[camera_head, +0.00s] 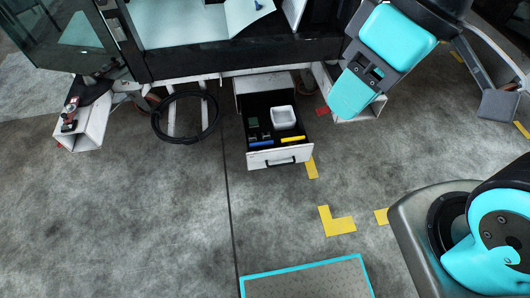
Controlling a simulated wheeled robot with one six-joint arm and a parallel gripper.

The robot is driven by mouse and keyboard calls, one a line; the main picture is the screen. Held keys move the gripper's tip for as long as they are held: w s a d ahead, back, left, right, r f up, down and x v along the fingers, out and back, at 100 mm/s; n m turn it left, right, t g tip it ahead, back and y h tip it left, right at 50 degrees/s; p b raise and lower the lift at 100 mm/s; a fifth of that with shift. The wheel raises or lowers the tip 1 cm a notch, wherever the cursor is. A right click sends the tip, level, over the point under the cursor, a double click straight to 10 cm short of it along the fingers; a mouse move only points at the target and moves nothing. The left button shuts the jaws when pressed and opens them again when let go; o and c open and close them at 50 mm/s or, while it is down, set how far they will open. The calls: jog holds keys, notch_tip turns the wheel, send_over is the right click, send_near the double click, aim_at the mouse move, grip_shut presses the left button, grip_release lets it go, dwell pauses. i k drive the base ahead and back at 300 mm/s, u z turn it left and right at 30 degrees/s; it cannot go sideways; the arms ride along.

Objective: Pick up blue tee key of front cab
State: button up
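An open drawer (310,137) juts out below the front of the cab, with a white front and a black inside. A small blue bar (261,143) lies near the drawer's front edge, at the left; it is too small to make out a tee shape. My gripper (349,98), at the end of the teal and dark arm, appears above and to the right of the drawer in the picture, apart from the blue bar. Its fingers cannot be made out, and I see nothing held in it.
In the drawer are a yellow bar (291,140), a white bin (283,118) and small green pieces (253,122). A black ring (157,129) is left of the drawer. A white box-shaped bracket (90,130) stands farther left.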

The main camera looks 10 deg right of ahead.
aim_at(262, 144)
jog(key=z, duration=0.75)
jog(key=k, duration=1.3)
jog(key=u, duration=0.7)
jog(key=i, duration=0.55)
jog(key=u, duration=1.15)
jog(key=i, duration=1.6)
jog(key=z, duration=0.2)
